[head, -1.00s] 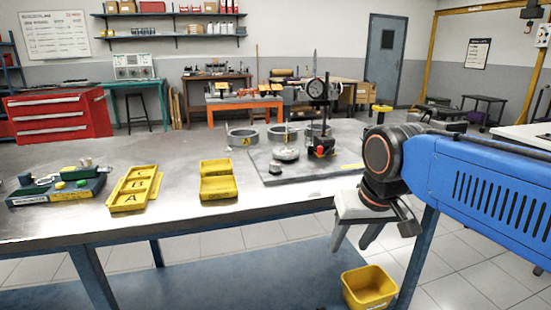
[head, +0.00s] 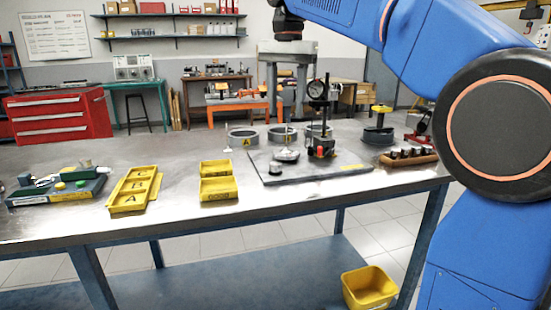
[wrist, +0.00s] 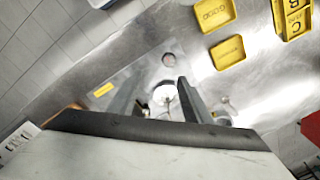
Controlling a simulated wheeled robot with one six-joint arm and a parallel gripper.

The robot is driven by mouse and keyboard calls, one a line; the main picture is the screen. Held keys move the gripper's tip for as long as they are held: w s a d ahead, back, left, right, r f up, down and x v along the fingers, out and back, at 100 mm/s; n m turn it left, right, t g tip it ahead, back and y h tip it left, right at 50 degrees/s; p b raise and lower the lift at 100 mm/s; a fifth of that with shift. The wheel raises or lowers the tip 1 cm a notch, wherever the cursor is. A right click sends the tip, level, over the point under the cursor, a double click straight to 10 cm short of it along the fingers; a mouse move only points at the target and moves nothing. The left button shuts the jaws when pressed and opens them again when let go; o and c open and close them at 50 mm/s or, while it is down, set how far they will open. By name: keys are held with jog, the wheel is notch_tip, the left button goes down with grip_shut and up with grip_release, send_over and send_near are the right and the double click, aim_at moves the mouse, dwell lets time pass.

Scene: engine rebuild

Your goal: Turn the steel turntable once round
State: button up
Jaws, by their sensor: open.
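The steel turntable (head: 286,155) is a small pale disc on a flat grey plate (head: 335,170) on the workbench. A thin upright pin seems to rise from it. In the wrist view the turntable (wrist: 163,95) shows as a bright disc between the fingers, partly hidden by them. My gripper (head: 286,100) points down with its fingers apart and empty. It hangs above the turntable, not touching it. In the wrist view my gripper (wrist: 160,78) is also open.
A black dial-gauge stand (head: 318,120) stands close right of the turntable. Steel rings (head: 243,137) stand behind it. Yellow trays (head: 218,189) lie to the left. A wooden block with dark pieces (head: 408,157) and a black-and-yellow stand (head: 378,130) are to the right.

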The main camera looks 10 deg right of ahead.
aim_at(275, 163)
notch_tip(275, 163, up, 2)
jog(key=w+a+m, duration=0.1)
jog(key=w+a, duration=0.1)
jog(key=w, duration=0.1)
jog(key=shift+g, duration=0.3)
notch_tip(275, 163, down, 17)
jog(key=shift+s+f, duration=0.1)
dwell(0.4)
jog(key=c, duration=1.1)
